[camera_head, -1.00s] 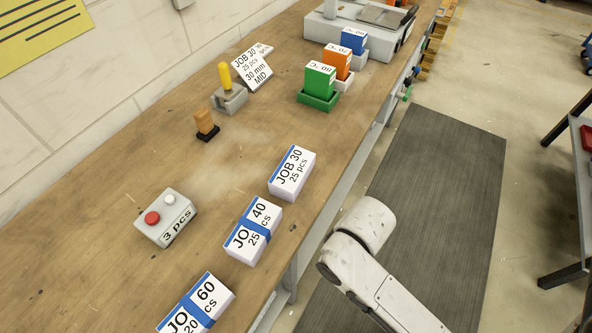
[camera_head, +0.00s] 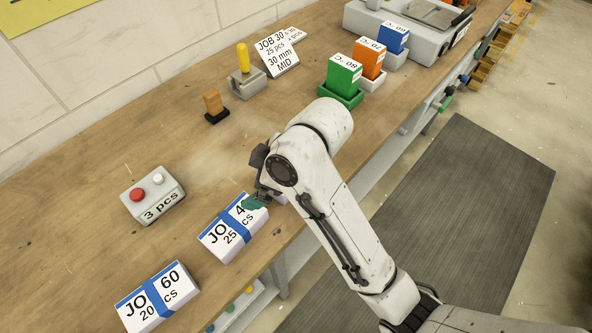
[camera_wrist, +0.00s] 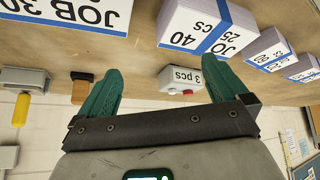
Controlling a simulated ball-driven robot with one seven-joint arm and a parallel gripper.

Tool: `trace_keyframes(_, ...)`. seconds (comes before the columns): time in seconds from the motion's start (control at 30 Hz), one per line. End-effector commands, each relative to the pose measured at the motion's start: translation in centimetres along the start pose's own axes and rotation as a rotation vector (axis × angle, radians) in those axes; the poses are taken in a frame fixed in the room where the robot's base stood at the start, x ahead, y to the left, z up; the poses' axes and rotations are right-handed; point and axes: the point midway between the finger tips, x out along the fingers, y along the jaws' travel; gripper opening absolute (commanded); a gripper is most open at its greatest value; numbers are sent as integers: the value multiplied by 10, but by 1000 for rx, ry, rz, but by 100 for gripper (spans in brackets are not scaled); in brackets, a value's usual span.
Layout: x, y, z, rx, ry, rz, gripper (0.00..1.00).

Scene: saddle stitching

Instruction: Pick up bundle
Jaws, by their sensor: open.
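Several white paper bundles lie on the wooden bench. The JOB 40 bundle (camera_head: 222,241), with a blue band, lies just left of my gripper (camera_head: 257,202). The JOB 60 bundle (camera_head: 158,297) lies nearer the front. The JOB 30 bundle is mostly hidden behind my arm in the head view; its labelled face (camera_wrist: 65,14) shows at the top left of the wrist view. There my open, empty green fingers (camera_wrist: 165,70) point toward the gap between JOB 30 and the JOB 40 bundle (camera_wrist: 190,30). Contact cannot be told.
A button box marked 3 pcs (camera_head: 152,200) stands left of the bundles. Behind are a wooden-handled stamp (camera_head: 215,107), a yellow-handled tool (camera_head: 243,60), a job card (camera_head: 277,53) and green (camera_head: 343,75), orange (camera_head: 369,59) and blue (camera_head: 393,38) blocks. The left bench top is mostly clear.

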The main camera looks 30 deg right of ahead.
Motion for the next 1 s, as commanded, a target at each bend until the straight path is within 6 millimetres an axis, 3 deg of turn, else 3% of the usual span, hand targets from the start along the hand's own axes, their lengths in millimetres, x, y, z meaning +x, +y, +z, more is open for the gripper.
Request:
trace_keyframes(0.1,-7,16,-28,-227,-29,-31,100)
trace_keyframes(0.27,-14,35,-38,-557,-140,-101,100)
trace_keyframes(0.5,-28,69,0,-908,-376,-255,100)
trace_keyframes(0.7,-36,83,28,-1010,-480,-347,100)
trace_keyframes(1.0,-2,81,53,-1019,-487,-362,100)
